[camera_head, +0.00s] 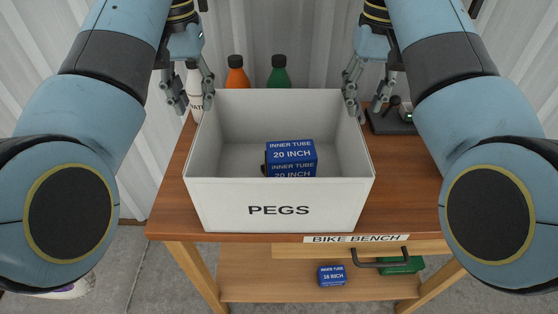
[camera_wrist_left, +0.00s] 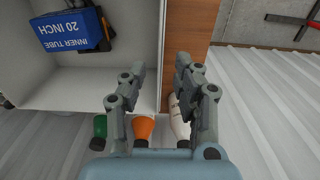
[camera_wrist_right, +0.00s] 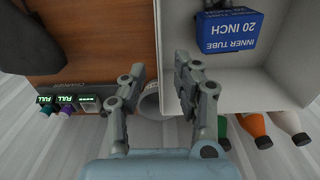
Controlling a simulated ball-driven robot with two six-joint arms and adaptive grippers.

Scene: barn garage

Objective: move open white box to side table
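The open white box (camera_head: 276,205), labelled PEGS, stands upright on the wooden bike bench (camera_head: 400,180). Inside it lies a blue inner tube box (camera_head: 291,152) with a dark item partly hidden behind it. My left gripper (camera_head: 193,106) is open at the box's far left corner. In the left wrist view its fingers (camera_wrist_left: 158,82) are apart, with the box's side wall between them in the picture. My right gripper (camera_head: 366,110) is open at the far right corner. Its fingers (camera_wrist_right: 158,84) also show apart around the line of the wall. Contact cannot be told. I cannot identify a side table.
A white bottle (camera_head: 194,88), an orange bottle (camera_head: 237,74) and a green bottle (camera_head: 279,73) stand behind the box. A dark charger (camera_head: 390,118) is at the bench's back right. The drawer handle (camera_head: 380,262) projects at the front. A corrugated wall is close behind.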

